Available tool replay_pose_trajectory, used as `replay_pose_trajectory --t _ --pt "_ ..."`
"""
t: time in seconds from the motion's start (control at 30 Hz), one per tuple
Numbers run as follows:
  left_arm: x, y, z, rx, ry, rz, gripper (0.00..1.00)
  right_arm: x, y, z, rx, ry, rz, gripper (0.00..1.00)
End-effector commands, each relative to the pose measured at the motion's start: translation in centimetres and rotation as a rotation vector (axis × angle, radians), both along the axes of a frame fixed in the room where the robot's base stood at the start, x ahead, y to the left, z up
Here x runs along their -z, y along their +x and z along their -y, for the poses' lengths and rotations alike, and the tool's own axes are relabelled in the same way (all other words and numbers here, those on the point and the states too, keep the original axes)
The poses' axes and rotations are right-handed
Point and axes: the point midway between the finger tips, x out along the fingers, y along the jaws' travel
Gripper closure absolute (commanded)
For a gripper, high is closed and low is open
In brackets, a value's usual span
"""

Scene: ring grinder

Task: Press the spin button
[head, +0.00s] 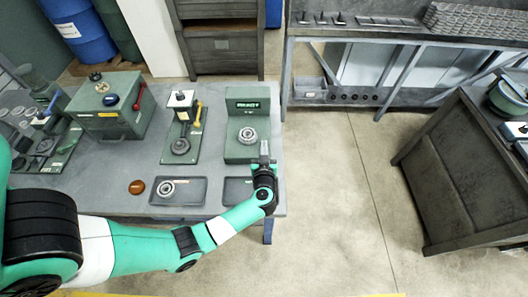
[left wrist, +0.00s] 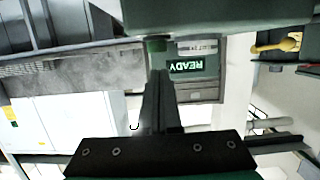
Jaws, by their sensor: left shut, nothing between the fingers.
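The green machine (head: 244,152) with a lit READY display (head: 248,105) stands at the right end of the grey workbench. A metal ring (head: 247,136) sits on its front. My left gripper (head: 264,148) is shut and empty at the machine's front right side. In the left wrist view the shut fingers (left wrist: 160,78) point toward a small green part (left wrist: 157,45), which looks like the spin button, close by the READY display (left wrist: 193,66). I cannot tell whether the fingertips touch it. In the head view the button is not distinguishable. My right gripper is not in view.
A green press (head: 181,140) and a green box with a red lever (head: 108,118) stand to the left. Open floor (head: 340,200) lies to the right.

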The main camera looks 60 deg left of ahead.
Motion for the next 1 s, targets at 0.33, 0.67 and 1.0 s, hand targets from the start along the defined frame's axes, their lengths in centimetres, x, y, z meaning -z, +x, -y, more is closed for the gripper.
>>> replay_pose_trajectory --t 0.33,0.67,1.0 --pt "1.3 0.0 0.0 0.0 0.001 0.001 1.0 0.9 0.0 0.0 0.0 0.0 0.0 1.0" --pt "2.7 0.0 0.1 0.001 0.0 -0.003 1.0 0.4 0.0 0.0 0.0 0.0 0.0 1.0" --pt "3.7 -0.2 0.1 0.001 -0.007 -0.004 1.0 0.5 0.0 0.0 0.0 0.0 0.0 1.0"
